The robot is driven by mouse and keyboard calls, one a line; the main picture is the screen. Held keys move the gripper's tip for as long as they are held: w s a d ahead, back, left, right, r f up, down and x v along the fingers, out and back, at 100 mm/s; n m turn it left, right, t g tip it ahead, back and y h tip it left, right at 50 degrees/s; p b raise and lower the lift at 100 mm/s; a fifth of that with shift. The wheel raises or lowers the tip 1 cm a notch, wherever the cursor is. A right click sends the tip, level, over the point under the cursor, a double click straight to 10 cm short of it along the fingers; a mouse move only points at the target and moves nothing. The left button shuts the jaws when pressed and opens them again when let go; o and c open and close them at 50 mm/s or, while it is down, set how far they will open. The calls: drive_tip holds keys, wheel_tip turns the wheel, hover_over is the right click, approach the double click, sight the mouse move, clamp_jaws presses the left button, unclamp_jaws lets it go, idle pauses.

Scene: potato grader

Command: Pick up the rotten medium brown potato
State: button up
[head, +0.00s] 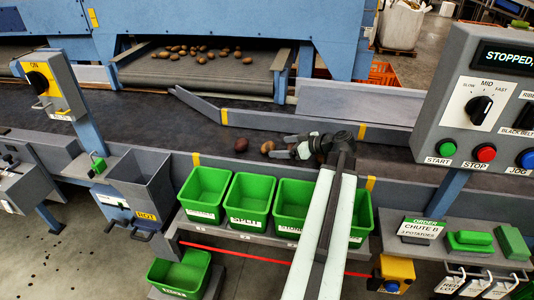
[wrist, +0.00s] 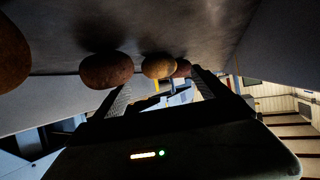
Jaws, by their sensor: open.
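My gripper (head: 280,147) is low over the dark belt, its fingers pointing left in the head view; in the wrist view its two fingers (wrist: 162,92) are apart with nothing held. A brown potato (head: 267,147) lies at the fingertips, partly hidden by them. A darker potato (head: 241,145) lies a little further left. In the wrist view a lighter brown potato (wrist: 158,66) shows between the fingertips, with a reddish one (wrist: 182,68) partly behind it. A brown potato (wrist: 106,70) lies by the left finger. I cannot tell which is the rotten one.
Another potato (wrist: 12,55) is cut off at the wrist view's left edge. Green bins (head: 204,192) line the belt's near side. A grey angled guide (head: 300,130) runs behind the gripper. The control panel (head: 480,110) at right reads STOPPED. Several potatoes (head: 193,50) lie on the far belt.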

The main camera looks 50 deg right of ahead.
sight(273, 147)
drive_tip(key=b+x, duration=0.2)
drive_tip(key=x, duration=0.3)
drive_tip(key=shift+w+f, duration=0.25)
drive_tip(key=shift+w, duration=0.1)
drive_tip(key=shift+a+r, duration=0.1)
drive_tip(key=c, duration=1.5)
wheel_tip(273, 147, up, 10)
drive_tip(key=p, duration=1)
drive_tip(key=shift+r, duration=0.15)
